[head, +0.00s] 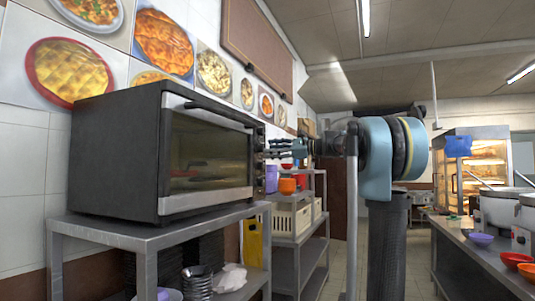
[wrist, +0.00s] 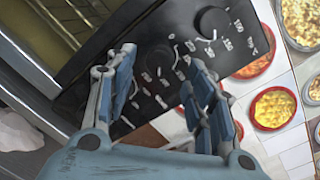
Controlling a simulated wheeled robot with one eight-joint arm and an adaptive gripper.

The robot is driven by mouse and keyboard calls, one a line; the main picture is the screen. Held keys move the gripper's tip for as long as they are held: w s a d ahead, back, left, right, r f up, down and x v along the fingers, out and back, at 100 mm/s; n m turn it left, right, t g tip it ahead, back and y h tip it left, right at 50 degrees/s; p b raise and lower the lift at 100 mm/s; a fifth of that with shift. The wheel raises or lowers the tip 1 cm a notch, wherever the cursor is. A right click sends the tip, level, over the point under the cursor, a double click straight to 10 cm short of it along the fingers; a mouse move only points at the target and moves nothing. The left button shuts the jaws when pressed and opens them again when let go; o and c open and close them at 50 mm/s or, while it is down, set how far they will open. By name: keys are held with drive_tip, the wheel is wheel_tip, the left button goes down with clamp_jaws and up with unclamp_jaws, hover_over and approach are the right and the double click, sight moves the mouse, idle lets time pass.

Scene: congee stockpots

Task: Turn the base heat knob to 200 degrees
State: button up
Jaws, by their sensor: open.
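The black countertop oven (head: 115,150) stands on a grey metal table, its glass door facing right and closed. Its control panel is edge-on in the head view. In the wrist view the black panel (wrist: 95,65) is tilted, with white markings. One round black knob (wrist: 213,22) shows at its upper part, and another dark knob (wrist: 160,58) sits between my fingertips. I cannot tell which is the base heat knob or read the settings. My gripper (wrist: 160,64) is open, its fingers on either side of the second knob; contact is unclear. It also shows in the head view (head: 272,148).
The oven door handle (head: 215,112) juts out beside the panel. A shelf (head: 300,238) with a cream crate (head: 290,220) and an orange pot (head: 287,186) stands behind my gripper. A counter with stockpots (head: 500,207) is at the right. The aisle floor between is clear.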

sight(261, 149)
drive_tip(key=shift+x, duration=1.5)
drive_tip(key=c, duration=1.1)
